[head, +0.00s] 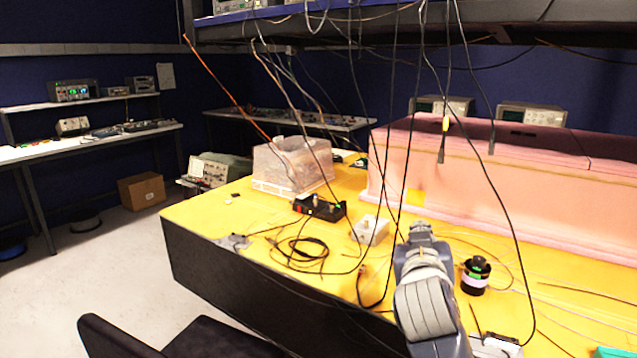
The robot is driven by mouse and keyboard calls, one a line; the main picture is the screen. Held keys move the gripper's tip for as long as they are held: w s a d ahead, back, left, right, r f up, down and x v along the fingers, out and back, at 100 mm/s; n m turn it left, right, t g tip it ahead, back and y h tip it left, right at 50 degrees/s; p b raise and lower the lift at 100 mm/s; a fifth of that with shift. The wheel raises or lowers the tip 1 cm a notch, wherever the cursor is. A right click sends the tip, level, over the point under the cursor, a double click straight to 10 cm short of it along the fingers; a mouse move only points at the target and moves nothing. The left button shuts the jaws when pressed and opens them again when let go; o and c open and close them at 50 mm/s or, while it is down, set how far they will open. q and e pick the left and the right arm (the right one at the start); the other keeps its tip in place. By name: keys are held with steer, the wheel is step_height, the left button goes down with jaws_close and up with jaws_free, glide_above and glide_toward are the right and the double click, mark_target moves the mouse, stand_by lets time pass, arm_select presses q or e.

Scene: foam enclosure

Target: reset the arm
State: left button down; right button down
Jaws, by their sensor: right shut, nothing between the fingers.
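My right arm rises from the bottom of the head view, right of the middle, over the yellow table (215,213). My right gripper (420,230) is at its far end, pointing away from me. It is small in the picture and looks closed, with nothing seen in it. My left gripper is not in view.
A clear plastic box (292,165), a black device (318,208) and a white box (370,230) stand on the table. Coiled black cables (300,248) lie in front. Several cables hang from the overhead shelf (350,28) near my arm. A dark chair (200,338) stands at the front.

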steer(key=s+f+g+y, duration=0.15)
steer(key=s+f, duration=0.25)
steer(key=f, duration=0.4)
steer(key=s+d+f+n+g, duration=0.1)
steer(key=s+f+g, duration=0.1)
steer(key=s+f, duration=0.45)
steer(key=s+f+g+y, duration=0.1)
steer(key=s+f+g, duration=0.1)
steer(key=f, duration=0.8)
steer(key=s+f+n+g+y, duration=0.1)
steer(key=s+f+g, duration=0.1)
steer(key=s+f, duration=0.45)
steer(key=s+f+g+y, duration=0.1)
steer(key=s+f+g, duration=0.2)
steer(key=s, duration=0.7)
steer(key=s+f+n+g, duration=0.1)
steer(key=s+f+g, duration=0.1)
steer(key=s+f, duration=0.5)
steer(key=s+f+g, duration=0.1)
steer(key=s+f, duration=0.1)
steer(key=f, duration=1)
steer(key=s+f, duration=0.2)
steer(key=f, duration=1)
steer(key=s+d+f+g, duration=0.1)
steer(key=s+d+f, duration=0.2)
steer(key=s+f, duration=1.2)
steer(key=shift+s+f, duration=0.25)
steer(key=shift+s, duration=0.45)
steer(key=shift+d, duration=0.1)
